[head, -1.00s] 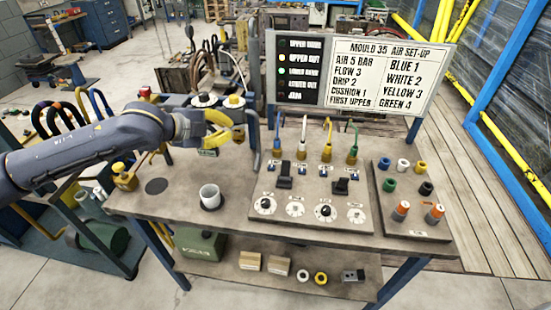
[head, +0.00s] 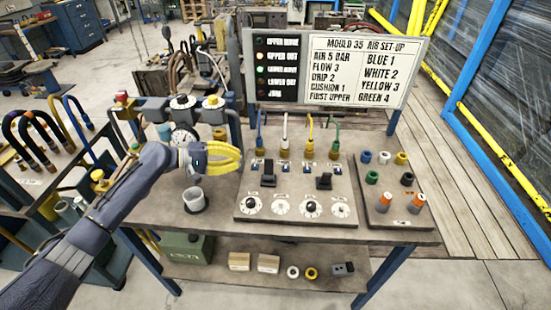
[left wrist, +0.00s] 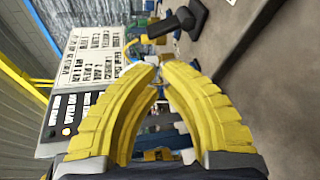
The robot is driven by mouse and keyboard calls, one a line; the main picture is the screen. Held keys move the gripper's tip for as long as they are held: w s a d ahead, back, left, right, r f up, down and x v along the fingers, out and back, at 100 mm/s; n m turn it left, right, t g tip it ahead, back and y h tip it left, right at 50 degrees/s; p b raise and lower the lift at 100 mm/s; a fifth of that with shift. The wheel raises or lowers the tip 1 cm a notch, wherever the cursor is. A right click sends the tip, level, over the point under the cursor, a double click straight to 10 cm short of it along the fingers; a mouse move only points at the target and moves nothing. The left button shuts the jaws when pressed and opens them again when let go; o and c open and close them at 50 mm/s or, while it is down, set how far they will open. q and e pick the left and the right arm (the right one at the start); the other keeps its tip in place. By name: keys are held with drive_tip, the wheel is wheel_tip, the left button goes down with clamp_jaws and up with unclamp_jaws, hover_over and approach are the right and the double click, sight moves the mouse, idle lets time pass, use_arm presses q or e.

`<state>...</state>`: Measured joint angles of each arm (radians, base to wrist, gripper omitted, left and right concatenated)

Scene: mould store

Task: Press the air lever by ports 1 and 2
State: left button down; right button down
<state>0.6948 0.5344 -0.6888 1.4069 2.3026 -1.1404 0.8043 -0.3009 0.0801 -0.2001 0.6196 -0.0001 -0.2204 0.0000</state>
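The air lever by ports 1 and 2 is a black upright handle (head: 268,173) on the left of the grey panel (head: 243,207). Blue and white hoses stand in the ports behind it. In the left wrist view, a black lever (left wrist: 182,22) shows at the top, beyond the fingertips. My left gripper (head: 241,158) is left of the lever and apart from it. Its yellow fingers (left wrist: 160,62) come together at the tips, with nothing seen held. A second black lever (head: 323,181) stands by the yellow and green hoses. My right gripper is out of view.
Dials (head: 310,207) line the panel's front. A sign board (head: 358,72) rises behind the hoses. A plate with coloured caps (head: 387,215) lies at right. Gauges and knobs (head: 182,102) stand behind the gripper.

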sight(269, 170)
use_arm(q)
drive_tip(key=n, duration=0.1)
drive_tip(key=f+n+h, duration=0.1)
drive_tip(key=shift+w+a+n, duration=0.1)
drive_tip(key=shift+a+n, duration=0.15)
drive_tip(key=shift+n, duration=0.05)
drive_tip(key=shift+x, duration=5)
